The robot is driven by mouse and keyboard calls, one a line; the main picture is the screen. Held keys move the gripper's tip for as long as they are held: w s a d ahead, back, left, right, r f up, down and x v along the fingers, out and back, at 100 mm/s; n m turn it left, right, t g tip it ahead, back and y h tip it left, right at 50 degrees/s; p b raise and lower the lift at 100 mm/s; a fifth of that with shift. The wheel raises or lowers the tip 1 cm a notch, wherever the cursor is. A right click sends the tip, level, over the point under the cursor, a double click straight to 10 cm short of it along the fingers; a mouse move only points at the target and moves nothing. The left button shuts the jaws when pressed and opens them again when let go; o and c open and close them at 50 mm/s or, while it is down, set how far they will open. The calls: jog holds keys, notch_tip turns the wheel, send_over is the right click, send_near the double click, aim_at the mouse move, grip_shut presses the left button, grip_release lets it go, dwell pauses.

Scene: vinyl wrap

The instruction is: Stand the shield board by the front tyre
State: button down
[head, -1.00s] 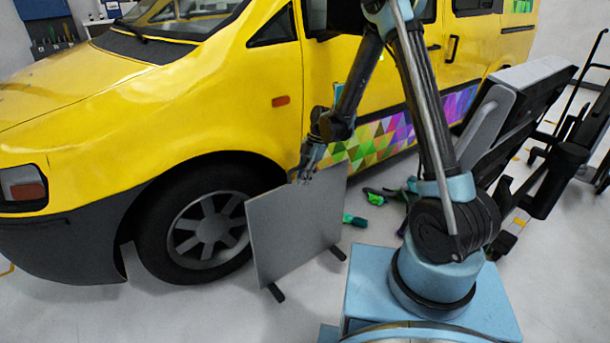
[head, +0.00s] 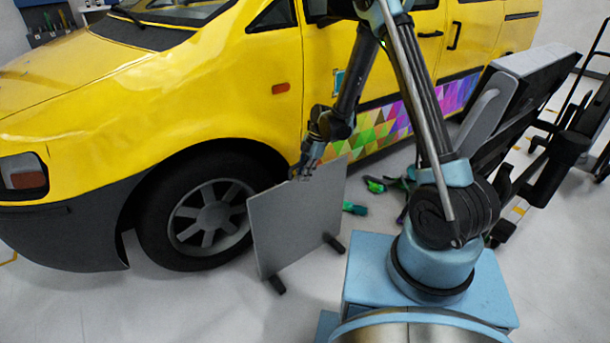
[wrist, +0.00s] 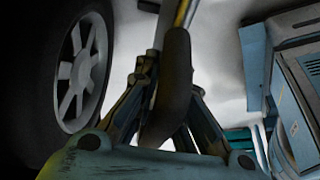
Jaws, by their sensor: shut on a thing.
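The grey shield board (head: 292,225) is upright in the head view, with two dark feet at its bottom edge. It is beside the front tyre (head: 158,225), to its right and nearer to me. Whether its feet touch the floor is hard to tell. My gripper (head: 303,177) is shut on the board's top edge. In the wrist view my gripper (wrist: 165,95) closes around the board (wrist: 176,70), seen nearly edge-on, with the front tyre (wrist: 40,85) at the left.
The yellow van (head: 215,110) fills the back, with a patterned wrap (head: 375,132) along its lower side. Green and dark items (head: 378,186) lie on the floor right of the board. A dark stand with a grey panel (head: 525,95) is at the right.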

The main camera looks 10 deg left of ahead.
jog(key=c, duration=1.7)
grip_release()
jog(key=shift+r, duration=0.1)
